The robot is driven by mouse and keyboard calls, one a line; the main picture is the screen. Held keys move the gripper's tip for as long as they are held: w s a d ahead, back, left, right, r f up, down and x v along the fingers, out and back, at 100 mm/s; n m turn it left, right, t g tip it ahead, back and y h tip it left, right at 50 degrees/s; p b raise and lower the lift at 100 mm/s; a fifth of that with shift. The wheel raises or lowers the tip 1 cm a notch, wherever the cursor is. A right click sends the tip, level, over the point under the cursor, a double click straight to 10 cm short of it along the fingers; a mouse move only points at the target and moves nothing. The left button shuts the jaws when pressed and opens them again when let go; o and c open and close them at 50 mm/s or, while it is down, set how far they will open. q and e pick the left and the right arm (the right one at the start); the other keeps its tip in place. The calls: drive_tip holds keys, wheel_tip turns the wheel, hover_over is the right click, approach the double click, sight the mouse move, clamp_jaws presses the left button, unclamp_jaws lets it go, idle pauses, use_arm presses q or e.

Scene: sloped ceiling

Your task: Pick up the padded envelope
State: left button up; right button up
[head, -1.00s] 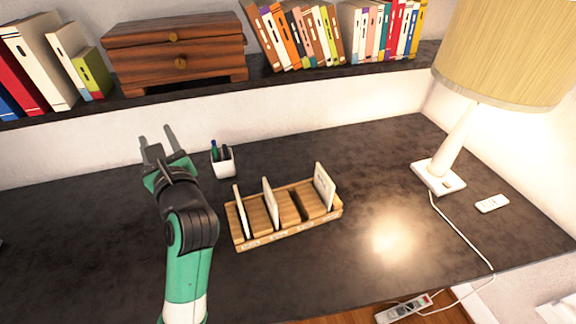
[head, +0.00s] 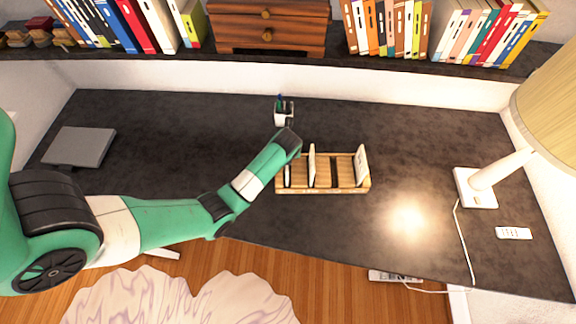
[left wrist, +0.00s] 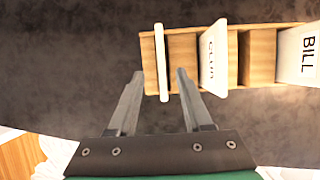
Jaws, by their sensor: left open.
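A wooden rack (head: 340,189) on the dark desk holds three upright flat items. Its leftmost item (head: 287,176) is plain and pale, seen edge-on as a thick white strip in the left wrist view (left wrist: 160,45); it may be the padded envelope, but I cannot confirm this. A middle card (left wrist: 213,55) has partly readable lettering, and the right one (left wrist: 298,55) reads "BILL". My left gripper (left wrist: 159,73) is open, its fingertips on either side of the near end of the leftmost item, with gaps. In the head view my arm hides the fingers. My right gripper is not in view.
A pen cup (head: 284,116) stands just behind the rack. A lamp (head: 476,188) and a white remote (head: 514,233) are at the right. A closed grey laptop-like slab (head: 82,147) lies at the left. A shelf (head: 300,66) runs along the back.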

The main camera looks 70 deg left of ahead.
use_arm(q)
drive_tip(key=x, duration=0.9)
drive_tip(key=shift+f, duration=0.2)
drive_tip(key=shift+w+f, duration=0.1)
drive_tip(key=shift+f, duration=0.2)
drive_tip(key=shift+c, duration=0.3)
clamp_jaws()
idle(1.4)
